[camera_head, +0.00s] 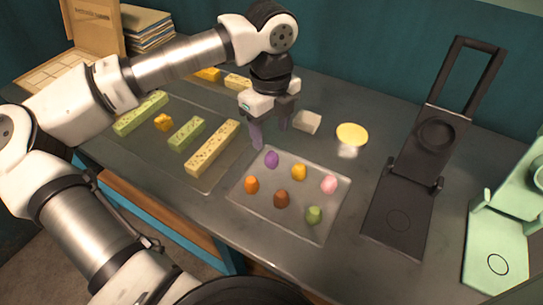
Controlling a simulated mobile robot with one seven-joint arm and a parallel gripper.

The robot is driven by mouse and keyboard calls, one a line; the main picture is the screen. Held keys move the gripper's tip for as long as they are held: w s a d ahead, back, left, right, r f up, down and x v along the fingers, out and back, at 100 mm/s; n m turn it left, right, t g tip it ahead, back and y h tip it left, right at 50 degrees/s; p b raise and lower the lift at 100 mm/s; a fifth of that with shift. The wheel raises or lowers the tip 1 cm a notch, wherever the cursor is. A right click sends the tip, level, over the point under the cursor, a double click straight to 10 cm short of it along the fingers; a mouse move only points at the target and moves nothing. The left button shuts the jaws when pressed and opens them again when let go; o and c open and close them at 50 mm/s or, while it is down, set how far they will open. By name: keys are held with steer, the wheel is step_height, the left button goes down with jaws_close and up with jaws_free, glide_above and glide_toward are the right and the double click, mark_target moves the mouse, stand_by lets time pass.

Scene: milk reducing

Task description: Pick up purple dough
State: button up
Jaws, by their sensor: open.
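The purple dough (271,159) is a small rounded lump at the back left of a clear tray (261,206) on the grey table. Orange, brown, yellow, pink and green lumps lie on the same tray. My gripper (270,138) points down just above and behind the purple dough. Its fingers are apart, with nothing seen between them. The left finger looks purplish, and its tip is close to the left of the dough; I cannot tell the exact height.
A tray of long yellow and green bars (213,148) lies to the left. A white block (307,122) and a yellow disc (352,134) are behind the dough tray. A black press (411,185) and a green press (500,245) stand to the right.

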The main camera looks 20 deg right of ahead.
mark_target(271, 156)
steer(key=shift+s+f+p, duration=0.2)
steer(key=shift+f+p, duration=0.85)
steer(key=shift+f, duration=2.65)
steer(key=c, duration=1)
